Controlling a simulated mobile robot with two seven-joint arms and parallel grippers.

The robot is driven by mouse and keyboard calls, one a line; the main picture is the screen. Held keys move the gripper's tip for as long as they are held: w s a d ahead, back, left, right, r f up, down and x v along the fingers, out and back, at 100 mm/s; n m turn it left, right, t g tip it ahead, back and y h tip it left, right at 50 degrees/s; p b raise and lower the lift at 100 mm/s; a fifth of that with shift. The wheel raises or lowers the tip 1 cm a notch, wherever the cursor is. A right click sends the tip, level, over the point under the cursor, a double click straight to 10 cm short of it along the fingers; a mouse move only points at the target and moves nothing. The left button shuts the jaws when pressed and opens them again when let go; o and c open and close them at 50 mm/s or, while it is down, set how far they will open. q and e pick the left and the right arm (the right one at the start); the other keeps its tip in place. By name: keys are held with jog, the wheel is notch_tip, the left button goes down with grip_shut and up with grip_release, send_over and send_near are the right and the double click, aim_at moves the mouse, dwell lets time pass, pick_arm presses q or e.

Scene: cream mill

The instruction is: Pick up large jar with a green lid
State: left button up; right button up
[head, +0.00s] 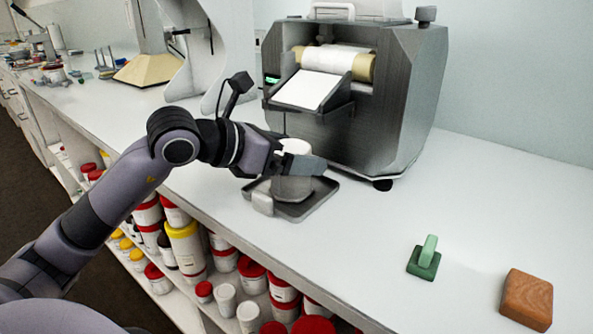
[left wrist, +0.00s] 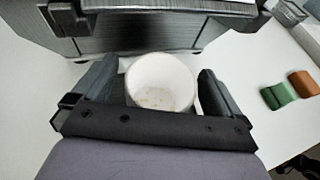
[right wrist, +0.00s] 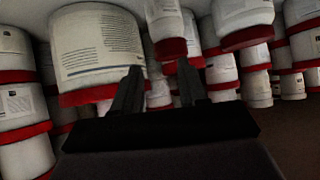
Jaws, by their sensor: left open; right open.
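I see no jar with a green lid in any view. My left gripper (head: 300,158) is at a white open-topped jar (head: 292,188) on a dark tray before the mill. In the left wrist view the open fingers stand on either side of this jar (left wrist: 160,84), which looks nearly empty. I cannot tell whether they touch it. My right gripper (right wrist: 158,88) is open and empty below the counter, facing shelved jars. A large white jar with a red lid (right wrist: 98,45) is just beyond its left finger.
The grey roller mill (head: 405,95) stands close behind the left gripper. The dark tray (head: 318,203) is under the jar. A green-handled tool (head: 425,257) and a brown block (head: 528,298) lie on the counter's right. Shelves below hold several red- and yellow-lidded jars (head: 184,246).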

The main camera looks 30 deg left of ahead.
pick_arm(q)
jog(key=shift+s, duration=0.1)
jog(key=c, duration=1)
jog(key=shift+r, duration=0.1)
